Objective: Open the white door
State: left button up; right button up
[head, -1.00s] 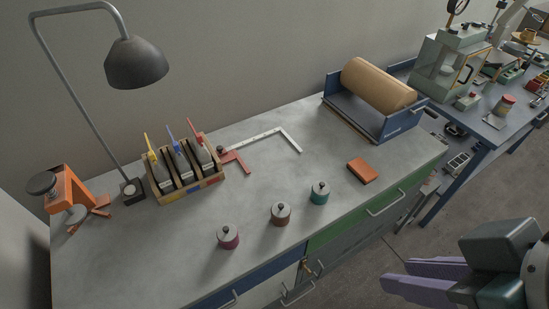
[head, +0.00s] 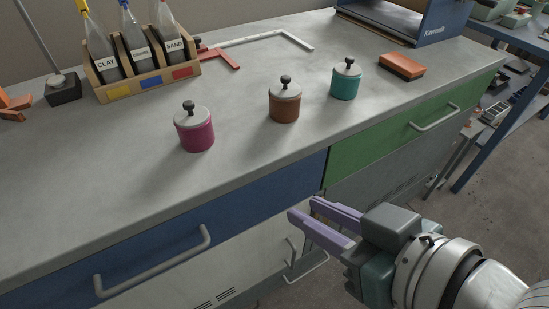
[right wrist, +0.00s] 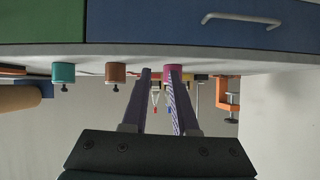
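The white door (head: 235,236) is the pale panel under the blue drawer (head: 245,195) on the bench front, with vent slots low down. A thin vertical handle (head: 291,252) shows near its right side, below my right gripper's fingers. My right gripper (head: 301,206) has two purple fingers standing apart with nothing held; it is in front of the bench near the blue and green drawer seam. It also shows in the right wrist view (right wrist: 158,72), where the bench appears upside down. The door is not clearly seen there. My left gripper is not in view.
The green drawer (head: 400,130) has a bar handle, as does the blue drawer. Magenta (head: 195,132), brown (head: 284,102) and teal (head: 346,82) jars stand near the bench's front edge. An orange block (head: 402,66) lies behind.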

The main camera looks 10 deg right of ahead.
notch_tip(320, 180, down, 25)
jog(key=w+t+b, duration=0.3)
jog(key=b, duration=1.9)
jog(key=m+t+h+b, duration=0.2)
jog(key=t+b, duration=0.2)
jog(key=b, duration=1.7)
send_near(294, 256)
jog(key=f, duration=0.1)
jog(key=w+b, duration=0.1)
jog(key=w, duration=0.2)
jog(key=w+a+b, duration=0.1)
jog(key=w+b, duration=0.1)
jog(key=w, duration=0.2)
jog(key=w+b, duration=0.1)
jog(key=w, duration=0.2)
jog(key=shift+w+a+f, duration=0.15)
jog(key=shift+w+a, duration=0.05)
jog(key=shift+w, duration=0.05)
grip_shut()
